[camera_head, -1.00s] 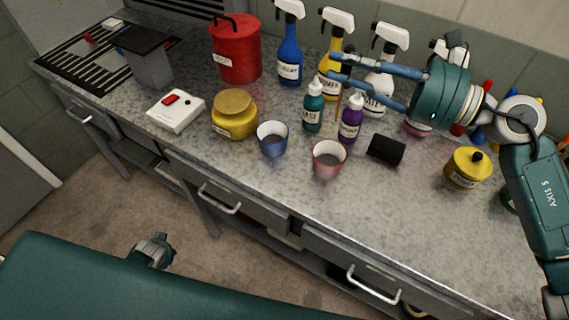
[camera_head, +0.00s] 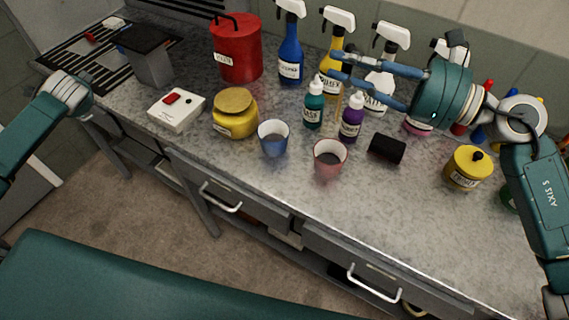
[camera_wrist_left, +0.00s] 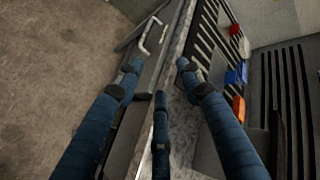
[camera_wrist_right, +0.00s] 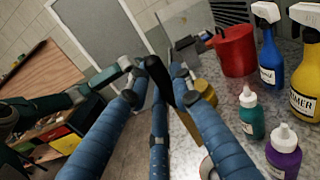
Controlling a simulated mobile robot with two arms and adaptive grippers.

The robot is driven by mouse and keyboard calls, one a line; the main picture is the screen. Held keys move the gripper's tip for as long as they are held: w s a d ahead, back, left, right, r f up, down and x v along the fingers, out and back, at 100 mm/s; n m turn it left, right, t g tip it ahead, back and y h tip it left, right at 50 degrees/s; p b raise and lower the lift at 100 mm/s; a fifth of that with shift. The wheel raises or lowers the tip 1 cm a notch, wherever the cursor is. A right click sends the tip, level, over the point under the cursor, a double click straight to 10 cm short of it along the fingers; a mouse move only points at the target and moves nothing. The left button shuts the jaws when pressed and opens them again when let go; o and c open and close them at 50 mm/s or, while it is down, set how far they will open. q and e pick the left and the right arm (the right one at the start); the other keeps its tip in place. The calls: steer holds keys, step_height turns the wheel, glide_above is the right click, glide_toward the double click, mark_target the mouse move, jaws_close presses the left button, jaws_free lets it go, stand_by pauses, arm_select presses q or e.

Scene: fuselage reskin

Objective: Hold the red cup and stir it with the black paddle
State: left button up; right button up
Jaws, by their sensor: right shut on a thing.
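The red cup (camera_head: 329,158) stands upright near the front of the bench, with dark contents. My right gripper (camera_head: 334,76) is above and behind it, near the spray bottles. In the right wrist view its fingers are shut on the black paddle (camera_wrist_right: 159,78). A thin brown stick shows below the fingertips in the head view; I cannot tell if it is part of the paddle. My left gripper (camera_wrist_left: 158,75) is open and empty at the bench's left front edge, apart from the cup. In the head view the left fingers are hardly visible.
A blue cup (camera_head: 273,137) stands left of the red cup. Teal (camera_head: 314,110) and purple (camera_head: 351,118) bottles stand close behind. A yellow jar (camera_head: 235,114) and white switch box (camera_head: 176,110) are left.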

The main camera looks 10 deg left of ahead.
arm_select(q)
steer(key=w+d+r+m+t+h, duration=0.1)
steer(key=w+d+r+m+t, duration=0.15)
steer(key=w+d+r, duration=0.35)
steer(key=w+d+r+m+t, duration=0.2)
steer(key=w+d+r+t, duration=0.25)
steer(key=r, duration=0.35)
steer(key=w+d+m+t+h, duration=0.25)
steer(key=d+h, duration=0.35)
steer(key=d, duration=0.9)
steer(key=g+h, duration=0.9)
steer(key=h, duration=0.4)
glide_toward(337, 168)
steer(key=x, duration=0.7)
steer(key=shift+w+d+f, duration=0.1)
steer(key=shift+w+d, duration=0.05)
steer(key=shift+d, duration=0.15)
